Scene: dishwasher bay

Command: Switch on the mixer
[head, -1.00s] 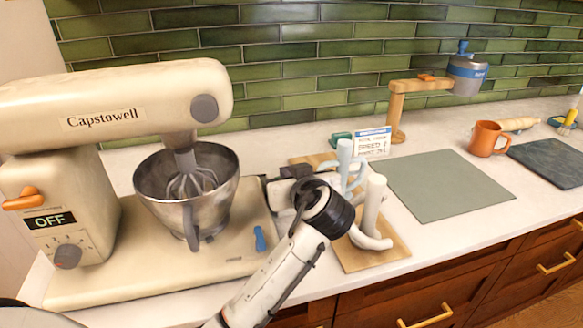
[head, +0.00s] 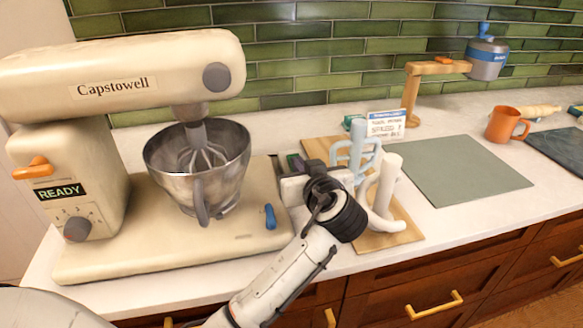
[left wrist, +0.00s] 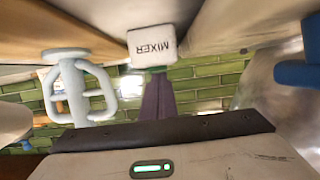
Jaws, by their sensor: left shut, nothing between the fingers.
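The cream mixer (head: 105,150) stands at the left of the counter in the head view. Its display (head: 60,191) reads READY. Below it is a grey knob (head: 76,229), and an orange lever (head: 33,169) sits above. The steel bowl (head: 175,170) is under the whisk. A blue lever (head: 270,216) is on the base. My left gripper (head: 294,163) is shut and empty, just right of the base. In the left wrist view, its fingers (left wrist: 158,85) point at a white block labelled MIXER (left wrist: 152,46); I cannot tell if they touch. My right gripper is not in view.
Right of my left gripper, a pale blue cactus-like stand (head: 357,150) and a white one (head: 388,185) are close by on a wooden board (head: 385,238). A small sign (head: 385,125) stands behind. The grey-green mat (head: 465,175) is clear. An orange mug (head: 506,124) is farther right.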

